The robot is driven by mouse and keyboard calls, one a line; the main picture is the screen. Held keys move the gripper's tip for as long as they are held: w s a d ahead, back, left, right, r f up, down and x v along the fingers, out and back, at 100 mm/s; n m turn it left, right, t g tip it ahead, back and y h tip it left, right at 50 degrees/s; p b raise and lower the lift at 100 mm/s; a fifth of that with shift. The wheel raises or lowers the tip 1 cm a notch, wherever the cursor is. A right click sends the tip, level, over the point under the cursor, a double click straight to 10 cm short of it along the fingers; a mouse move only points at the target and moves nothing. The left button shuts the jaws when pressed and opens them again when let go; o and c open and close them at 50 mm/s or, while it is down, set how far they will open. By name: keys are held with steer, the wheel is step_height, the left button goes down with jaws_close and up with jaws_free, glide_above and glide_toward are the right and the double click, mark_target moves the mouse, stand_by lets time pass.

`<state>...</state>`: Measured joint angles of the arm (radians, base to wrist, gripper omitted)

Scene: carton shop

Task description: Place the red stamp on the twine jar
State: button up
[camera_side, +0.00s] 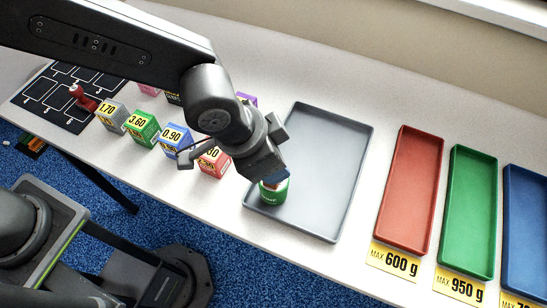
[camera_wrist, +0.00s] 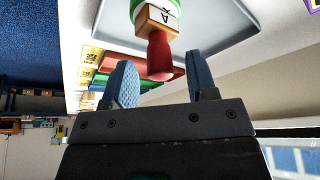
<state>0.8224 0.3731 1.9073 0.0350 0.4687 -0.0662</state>
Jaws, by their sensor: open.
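In the wrist view, a stamp with a red handle (camera_wrist: 160,57) and a wooden block base stands on or against a jar with a green and white body (camera_wrist: 137,10). The handle points toward my gripper (camera_wrist: 162,72), whose blue fingers are apart on either side of its end, with gaps visible. In the side view, my gripper (camera_side: 275,176) is directly above the green jar (camera_side: 271,195), at the front left corner of the grey tray (camera_side: 338,228). The gripper mostly hides the stamp there.
Several priced cartons, including a green one (camera_side: 143,127) and a blue one (camera_side: 175,138), stand left of my gripper. A red knobbed object (camera_side: 80,96) is on a black marked mat (camera_side: 47,112). Red (camera_side: 413,190), green (camera_side: 468,215) and blue trays are at the right.

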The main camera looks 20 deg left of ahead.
steer(key=v, duration=1)
steer(key=shift+a+r, duration=0.1)
steer(key=w+a+r+n+t+y, duration=0.15)
steer(key=a+r+n, duration=0.25)
steer(key=a, duration=1)
steer(key=s+a+n+y, duration=0.1)
steer(key=s+a+n, duration=0.1)
steer(key=a, duration=0.6)
steer(key=s+a+n, duration=0.3)
steer(key=s+a, duration=0.2)
steer(key=a, duration=0.2)
steer(key=shift+a+t+y, duration=0.35)
steer(key=shift+a+t, duration=0.05)
steer(key=shift+t, duration=0.05)
steer(key=shift+f, duration=0.1)
